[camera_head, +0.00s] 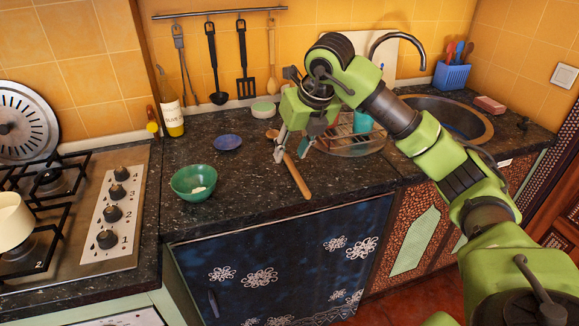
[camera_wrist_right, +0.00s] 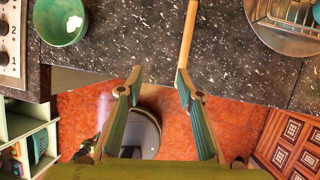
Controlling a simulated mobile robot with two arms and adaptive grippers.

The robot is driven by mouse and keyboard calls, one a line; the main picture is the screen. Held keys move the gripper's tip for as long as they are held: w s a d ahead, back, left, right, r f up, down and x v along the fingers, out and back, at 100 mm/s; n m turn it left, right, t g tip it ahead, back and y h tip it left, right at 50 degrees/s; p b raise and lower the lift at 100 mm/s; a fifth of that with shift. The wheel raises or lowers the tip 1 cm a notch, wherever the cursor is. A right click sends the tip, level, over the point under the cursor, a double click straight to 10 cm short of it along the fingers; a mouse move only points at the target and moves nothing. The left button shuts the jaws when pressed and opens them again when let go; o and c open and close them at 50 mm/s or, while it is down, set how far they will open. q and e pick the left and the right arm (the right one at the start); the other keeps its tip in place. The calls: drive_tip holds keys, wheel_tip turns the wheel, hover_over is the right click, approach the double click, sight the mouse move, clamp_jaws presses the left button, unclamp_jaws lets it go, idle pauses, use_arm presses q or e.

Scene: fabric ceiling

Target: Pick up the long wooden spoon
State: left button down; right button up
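The long wooden spoon (camera_head: 297,178) lies on the dark speckled counter, its handle pointing toward the front edge. Its far end is partly hidden behind my right gripper. My right gripper (camera_head: 291,152) is open and empty, pointing down above the spoon. In the right wrist view the spoon's handle (camera_wrist_right: 188,35) runs up from close to the right fingertip, and the open fingers of my right gripper (camera_wrist_right: 159,76) show with nothing between them. I cannot tell whether that finger touches the handle. My left gripper is not in view.
A green bowl (camera_head: 195,182) and a small blue dish (camera_head: 228,142) stand left of the spoon. A dish rack (camera_head: 350,146) stands to its right, before the sink (camera_head: 440,116). An oil bottle (camera_head: 171,112) is at the back left. Utensils hang on the wall. The front counter is mostly clear.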

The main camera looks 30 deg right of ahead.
drive_tip(key=d+h, duration=0.1)
drive_tip(key=d, duration=0.3)
approach(297, 175)
drive_tip(key=shift+w+a+f+m+p, duration=0.1)
drive_tip(key=shift+w+f+m+p, duration=0.1)
drive_tip(key=shift+f, duration=0.2)
drive_tip(key=shift+w+a+f+m+p, duration=0.1)
drive_tip(key=shift+w+f+m+p, duration=0.1)
drive_tip(key=shift+f, duration=0.2)
drive_tip(key=shift+d+p+x, duration=0.1)
drive_tip(key=shift+p+x, duration=0.3)
drive_tip(key=shift+x, duration=1.15)
drive_tip(key=shift+d+p+x, duration=0.15)
drive_tip(key=shift+p+x, duration=0.25)
drive_tip(key=shift+x, duration=1.15)
drive_tip(key=shift+s, duration=0.1)
drive_tip(key=shift+c, duration=0.3)
clamp_jaws()
